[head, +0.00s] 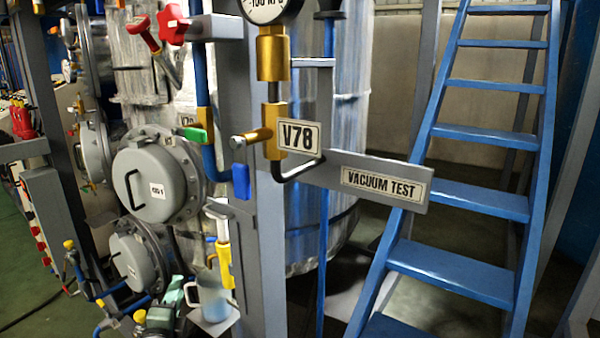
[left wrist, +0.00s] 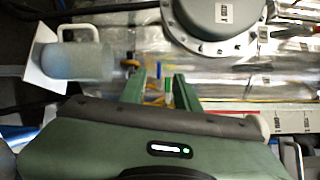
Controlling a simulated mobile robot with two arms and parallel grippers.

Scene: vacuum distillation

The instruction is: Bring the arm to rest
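My left gripper (head: 172,300) is low in the head view, left of a clear jug (head: 210,302). In the left wrist view, the green fingers of my left gripper (left wrist: 160,82) stand apart with nothing held between them. The jug (left wrist: 80,61) shows to the left of the fingers, apart from them. My right gripper is in neither view.
The jug stands on a small shelf (head: 222,325) below a yellow-handled valve (head: 224,255). Grey round flanges (head: 160,180) lie behind. A grey post with the V78 valve (head: 272,135) stands centrally. Blue stairs (head: 450,275) fill the right.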

